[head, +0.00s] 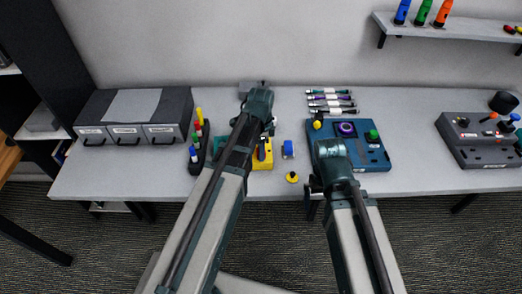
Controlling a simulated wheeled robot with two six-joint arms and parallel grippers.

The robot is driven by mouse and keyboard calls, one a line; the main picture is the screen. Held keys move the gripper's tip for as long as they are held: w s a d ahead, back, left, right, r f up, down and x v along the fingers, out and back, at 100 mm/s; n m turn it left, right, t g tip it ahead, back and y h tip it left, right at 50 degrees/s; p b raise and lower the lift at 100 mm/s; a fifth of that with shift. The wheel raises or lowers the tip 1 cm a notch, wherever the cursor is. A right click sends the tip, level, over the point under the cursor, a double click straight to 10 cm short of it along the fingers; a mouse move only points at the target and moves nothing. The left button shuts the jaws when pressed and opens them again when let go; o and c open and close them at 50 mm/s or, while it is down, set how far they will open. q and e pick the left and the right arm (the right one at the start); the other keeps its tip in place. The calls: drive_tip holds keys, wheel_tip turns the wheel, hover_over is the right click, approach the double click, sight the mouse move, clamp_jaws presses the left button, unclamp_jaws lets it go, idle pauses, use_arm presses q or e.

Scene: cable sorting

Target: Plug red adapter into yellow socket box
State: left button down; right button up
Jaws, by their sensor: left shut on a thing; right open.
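The yellow socket box (267,165) stands on the table near its front edge, partly hidden by my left arm. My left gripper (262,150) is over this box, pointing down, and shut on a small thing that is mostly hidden. I cannot make out its colour or whether it touches the box. No red adapter shows clearly in the head view. My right gripper (316,186) is open at the table's front edge, before the blue box (374,157), and its fingers are hard to see.
A blue piece (288,149) and a yellow knob-like piece (292,177) lie right of the socket box. A black rack (197,163) and grey drawers (135,120) stand left. Several cables (330,102) lie behind. A grey control box (480,140) stands far right.

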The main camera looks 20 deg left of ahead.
use_arm(q)
unclamp_jaws()
idle(0.6)
drive_tip(key=shift+r, duration=0.1)
drive_tip(key=shift+r+p, duration=3.45)
drive_tip(key=shift+p, duration=0.05)
